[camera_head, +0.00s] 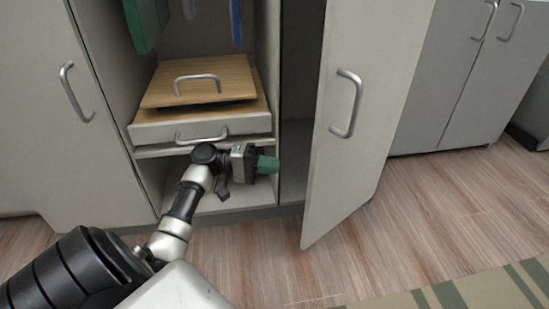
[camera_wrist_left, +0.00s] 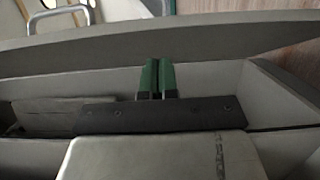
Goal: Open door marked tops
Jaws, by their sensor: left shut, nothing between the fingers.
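A pale grey cabinet door (camera_head: 365,125) with a bar handle (camera_head: 347,103) stands swung open to the right of an open wardrobe section in the head view. No marking is legible on any door, so I cannot tell which is marked tops. My left gripper (camera_head: 266,164) has green fingertips pressed together, empty, left of the open door and low in front of the open compartment. In the left wrist view the shut fingers (camera_wrist_left: 157,78) point at a grey panel (camera_wrist_left: 190,42); contact cannot be told. My right gripper is not in view.
Inside the open section are a wooden board with a handle (camera_head: 200,84) and a drawer (camera_head: 200,130). A closed door (camera_head: 50,120) is at left and closed cabinets (camera_head: 445,75) at right. Clear wooden floor (camera_head: 410,215) lies in front, with a striped rug (camera_head: 490,290).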

